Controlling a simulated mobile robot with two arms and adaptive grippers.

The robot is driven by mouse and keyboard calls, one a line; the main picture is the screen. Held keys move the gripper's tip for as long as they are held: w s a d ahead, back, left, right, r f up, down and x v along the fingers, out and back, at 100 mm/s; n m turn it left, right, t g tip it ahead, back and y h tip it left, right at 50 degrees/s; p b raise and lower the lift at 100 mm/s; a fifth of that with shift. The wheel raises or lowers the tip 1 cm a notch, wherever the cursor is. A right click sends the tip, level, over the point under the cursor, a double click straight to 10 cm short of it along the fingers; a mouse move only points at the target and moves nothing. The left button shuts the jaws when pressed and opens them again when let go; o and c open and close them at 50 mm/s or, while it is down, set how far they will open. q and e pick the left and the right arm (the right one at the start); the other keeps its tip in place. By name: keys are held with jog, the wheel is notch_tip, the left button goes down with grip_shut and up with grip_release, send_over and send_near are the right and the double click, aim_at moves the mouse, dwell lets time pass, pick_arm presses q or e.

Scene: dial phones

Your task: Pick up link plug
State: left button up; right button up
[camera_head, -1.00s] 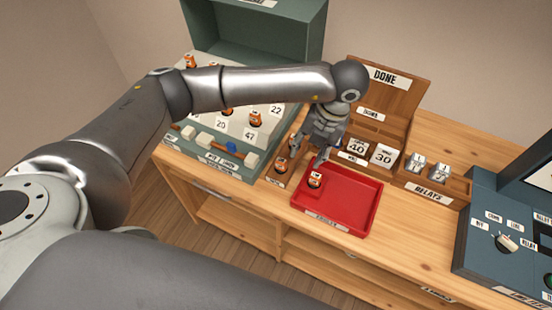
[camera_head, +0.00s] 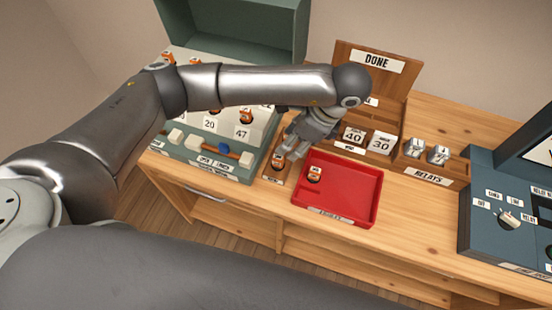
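An orange-and-black plug (camera_head: 277,163) stands in a small wooden holder (camera_head: 272,180) between the teal board and the red tray. The holder's label is too small to read, so I cannot tell if this is the link plug. A similar orange plug (camera_head: 314,174) is in the upper left part of the red tray (camera_head: 350,205). My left gripper (camera_head: 290,154) points down just above and right of the plug in the wooden holder, with its fingertips close to it. I cannot tell if they touch it or how far apart they are. My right gripper is not in view.
The teal board (camera_head: 205,163) at left bears more orange plugs, number tiles, pale blocks and a blue knob. A wooden DONE rack (camera_head: 372,85) holds tiles 40 and 30. A RELAYS box (camera_head: 428,174) and a blue-grey console (camera_head: 480,235) stand at right.

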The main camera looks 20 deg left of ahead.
aim_at(279, 157)
pick_arm(q)
jog(key=x, duration=0.4)
jog(key=shift+a+f, duration=0.15)
jog(key=shift+f, duration=0.05)
jog(key=x, duration=0.2)
jog(key=p+x, duration=0.1)
jog(key=x, duration=0.1)
jog(key=shift+s+a+f, duration=0.1)
jog(key=shift+s+f, duration=0.1)
jog(key=shift+f, duration=0.1)
jog(key=shift+a+f, duration=0.15)
jog(key=shift+f, duration=0.25)
grip_shut()
